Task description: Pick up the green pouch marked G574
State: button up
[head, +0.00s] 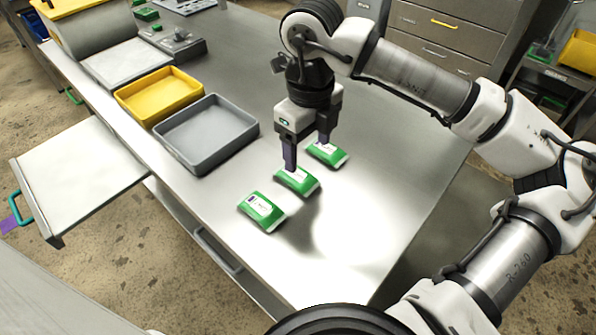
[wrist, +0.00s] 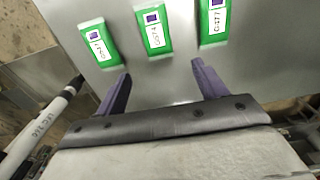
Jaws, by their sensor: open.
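Three green pouches with white labels lie in a row on the steel table. The middle pouch (head: 297,181) also shows in the wrist view (wrist: 155,32), where its small label appears to read G574. My gripper (head: 307,153) is open and empty, pointing down above the row near the middle pouch. In the wrist view its two purple fingers (wrist: 162,85) are spread wide, with the middle pouch beyond the tips, between their lines. Whether the fingers touch any pouch cannot be told. One finger partly covers the middle pouch in the head view.
The near pouch (head: 261,212) and the far pouch (head: 326,153) lie close on either side; in the wrist view the right pouch (wrist: 213,20) seems to read G577. A grey tray (head: 207,160) and a yellow tray (head: 126,112) stand left. The table's front right is clear.

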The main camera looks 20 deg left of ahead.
aim_at(304, 179)
notch_tip(304, 179, down, 4)
jog(key=shift+r, duration=0.25)
jog(key=shift+w+a+f+p, duration=0.15)
jog(key=shift+f+p, duration=0.4)
jog(key=shift+f, duration=0.85)
jog(key=shift+s+a+f+p, duration=0.15)
jog(key=shift+f+p, duration=0.35)
jog(key=shift+f, duration=0.85)
jog(key=shift+w, duration=0.1)
jog(key=c, duration=0.7)
